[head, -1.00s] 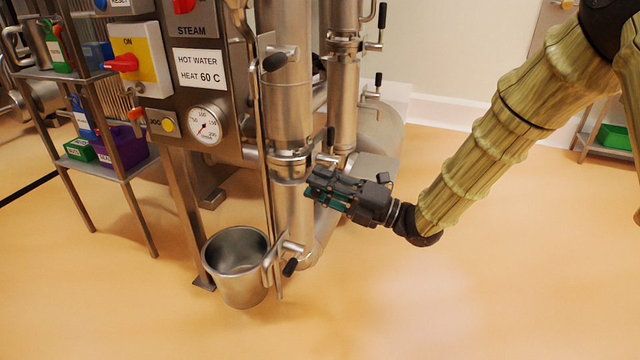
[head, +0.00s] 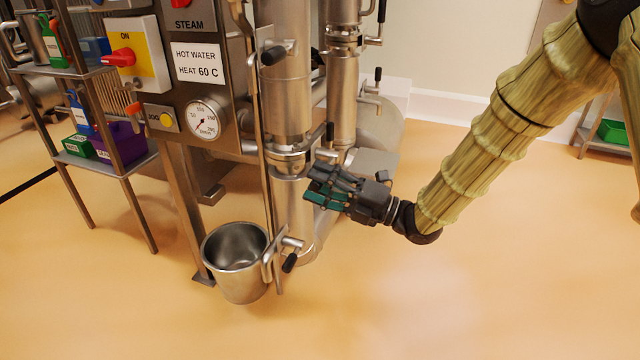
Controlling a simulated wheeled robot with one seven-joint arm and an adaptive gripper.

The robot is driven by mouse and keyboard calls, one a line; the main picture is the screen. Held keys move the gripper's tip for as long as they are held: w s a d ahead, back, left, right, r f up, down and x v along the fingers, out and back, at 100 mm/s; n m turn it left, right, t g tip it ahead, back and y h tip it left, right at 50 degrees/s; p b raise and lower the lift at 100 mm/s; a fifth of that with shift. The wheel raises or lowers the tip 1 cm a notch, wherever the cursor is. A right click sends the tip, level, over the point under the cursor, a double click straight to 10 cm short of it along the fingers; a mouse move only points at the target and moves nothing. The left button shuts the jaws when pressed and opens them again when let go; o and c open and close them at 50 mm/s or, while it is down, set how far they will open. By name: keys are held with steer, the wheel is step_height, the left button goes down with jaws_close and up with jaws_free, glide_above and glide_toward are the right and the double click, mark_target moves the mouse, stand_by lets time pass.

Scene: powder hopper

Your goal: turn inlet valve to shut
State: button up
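My gripper (head: 315,188) is in front of the near steel pipe, at the right of the pipe's lower part. Its dark fingers with green pads point left and look spread apart, with nothing seen between them. A valve lever with an upright black grip (head: 330,134) stands just above the gripper, beside the pipe clamp (head: 288,160). The gripper appears apart from this lever. Several similar black-gripped levers are in view, and no label shows which one is the inlet valve.
A control panel with a gauge (head: 206,119) and a "HOT WATER HEAT 60 C" sign (head: 197,64) is at the left. The floor in front is clear.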

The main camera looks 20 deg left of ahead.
steer(key=v, duration=1.2)
